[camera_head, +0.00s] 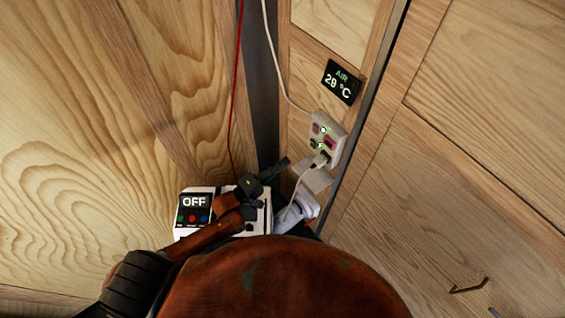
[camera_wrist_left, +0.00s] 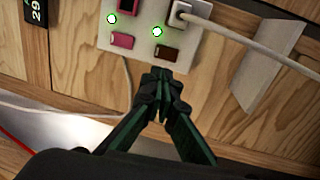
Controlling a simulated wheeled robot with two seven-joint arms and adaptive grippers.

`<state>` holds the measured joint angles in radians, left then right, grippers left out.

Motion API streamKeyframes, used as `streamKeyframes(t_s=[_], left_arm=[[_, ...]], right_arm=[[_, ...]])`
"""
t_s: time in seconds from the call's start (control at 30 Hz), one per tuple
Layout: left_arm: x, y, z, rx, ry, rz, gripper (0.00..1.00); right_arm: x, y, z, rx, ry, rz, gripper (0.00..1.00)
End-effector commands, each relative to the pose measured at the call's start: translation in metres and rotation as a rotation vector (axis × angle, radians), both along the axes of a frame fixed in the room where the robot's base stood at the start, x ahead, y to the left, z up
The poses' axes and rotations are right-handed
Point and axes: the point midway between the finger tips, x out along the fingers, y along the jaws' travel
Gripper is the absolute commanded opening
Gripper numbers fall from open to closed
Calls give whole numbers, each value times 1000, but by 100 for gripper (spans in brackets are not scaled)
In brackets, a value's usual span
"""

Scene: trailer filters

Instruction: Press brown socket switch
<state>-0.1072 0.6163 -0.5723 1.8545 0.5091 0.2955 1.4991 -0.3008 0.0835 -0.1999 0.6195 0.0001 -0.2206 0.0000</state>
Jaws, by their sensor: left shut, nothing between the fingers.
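The white socket panel (camera_head: 337,130) is on the wooden wall; its lower part also shows at the top of the left wrist view (camera_wrist_left: 93,22). The brown switch (camera_wrist_left: 165,52) is at the panel's lower edge, right of a pink switch (camera_wrist_left: 122,41). My left gripper (camera_wrist_left: 162,77) is shut and empty, its tips just below the brown switch; I cannot tell whether they touch it. In the head view the left gripper (camera_head: 284,163) points at the panel from the left. My right gripper is not in view.
A white plug (camera_wrist_left: 186,12) with a cable is in the panel, beside a lit green indicator (camera_wrist_left: 157,31). A white box reading OFF (camera_head: 194,202) stands below my left arm. A display reading AIR 29 °C (camera_head: 341,82) hangs above the panel. A red cable (camera_head: 235,90) runs down the wall.

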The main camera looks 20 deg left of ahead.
Motion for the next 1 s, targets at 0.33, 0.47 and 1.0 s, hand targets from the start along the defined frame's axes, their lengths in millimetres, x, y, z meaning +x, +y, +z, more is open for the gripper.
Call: streamKeyframes(t_s=[0.33, 0.47, 1.0], left_arm=[[60, -41, 11, -3, -1, -2, 0], [75, -51, 12, -1, 0, -2, 0], [87, -58, 13, -1, 0, -1, 0]], right_arm=[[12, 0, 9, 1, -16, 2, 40], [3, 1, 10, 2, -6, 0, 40], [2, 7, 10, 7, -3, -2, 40]])
